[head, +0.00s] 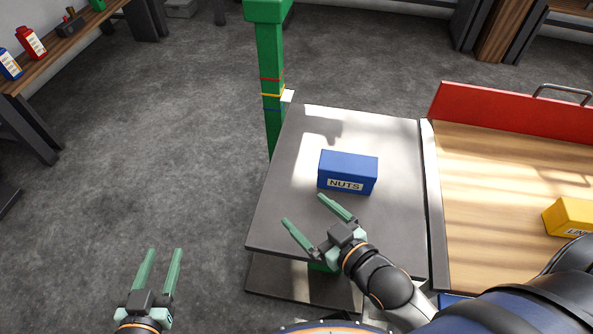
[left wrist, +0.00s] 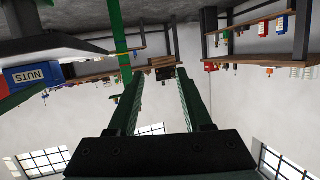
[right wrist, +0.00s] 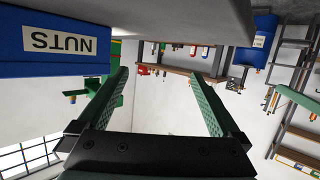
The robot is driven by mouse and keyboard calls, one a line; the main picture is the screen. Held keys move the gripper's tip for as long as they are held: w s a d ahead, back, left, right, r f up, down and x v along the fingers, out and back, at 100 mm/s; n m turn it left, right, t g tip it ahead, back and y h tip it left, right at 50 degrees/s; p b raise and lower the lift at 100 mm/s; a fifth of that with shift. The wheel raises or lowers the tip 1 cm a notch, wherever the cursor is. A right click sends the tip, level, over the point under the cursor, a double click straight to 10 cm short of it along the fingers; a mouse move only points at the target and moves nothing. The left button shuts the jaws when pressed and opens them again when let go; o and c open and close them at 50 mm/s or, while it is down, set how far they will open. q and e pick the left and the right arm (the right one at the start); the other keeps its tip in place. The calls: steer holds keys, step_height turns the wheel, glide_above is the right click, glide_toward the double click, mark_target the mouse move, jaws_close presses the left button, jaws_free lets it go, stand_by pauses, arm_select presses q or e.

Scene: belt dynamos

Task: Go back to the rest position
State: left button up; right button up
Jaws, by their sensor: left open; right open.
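My left gripper (head: 160,270) is open and empty over the bare floor at the lower left of the head view. Its two green fingers also show apart in the left wrist view (left wrist: 158,75). My right gripper (head: 303,209) is open and empty over the near part of the grey table (head: 285,200). Its fingers show apart with nothing between them in the right wrist view (right wrist: 165,75). A blue box labelled NUTS (head: 347,172) stands on the grey table just beyond the right gripper, apart from its fingers. The box also shows at the left edge of both wrist views.
A green post (head: 270,90) stands at the table's far left corner. On the right is a wooden surface (head: 490,190) with a red back board (head: 510,112) and a yellow box (head: 570,217). A shelf with bottles (head: 30,42) is at the far left. The floor between is clear.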

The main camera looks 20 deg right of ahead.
steer(key=shift+s+d+r+p, duration=0.1)
steer(key=shift+s+r+p, duration=0.05)
steer(key=shift+r+p, duration=0.6)
steer(key=s+r+g+p, duration=0.1)
steer(key=p, duration=0.3)
steer(key=s+r+g+p, duration=0.1)
steer(key=p, duration=0.3)
steer(key=shift+d+m+h, duration=0.35)
steer(key=shift+m+h, duration=0.05)
arm_select(q)
steer(key=s+a+r+n+g+y+p, duration=0.1)
steer(key=s+a+r+g+p, duration=0.1)
steer(key=s+r+g+p, duration=0.2)
steer(key=shift+s+r+n+g+y+p, duration=0.4)
steer(key=shift+s+p, duration=1.25)
steer(key=shift+p, duration=1.8)
arm_select(e)
steer(key=shift+s+d+r+m+g+h, duration=0.25)
steer(key=shift+s+g, duration=0.2)
steer(key=shift+s, duration=0.4)
steer(key=shift+s+d+r+m+g, duration=0.15)
steer(key=shift+s+r+g, duration=0.2)
steer(key=shift+s, duration=0.45)
steer(key=shift+s+d+r+m+g+h, duration=0.2)
steer(key=shift+s+g, duration=0.3)
steer(key=shift+s, duration=0.35)
arm_select(q)
steer(key=shift+a+r, duration=0.1)
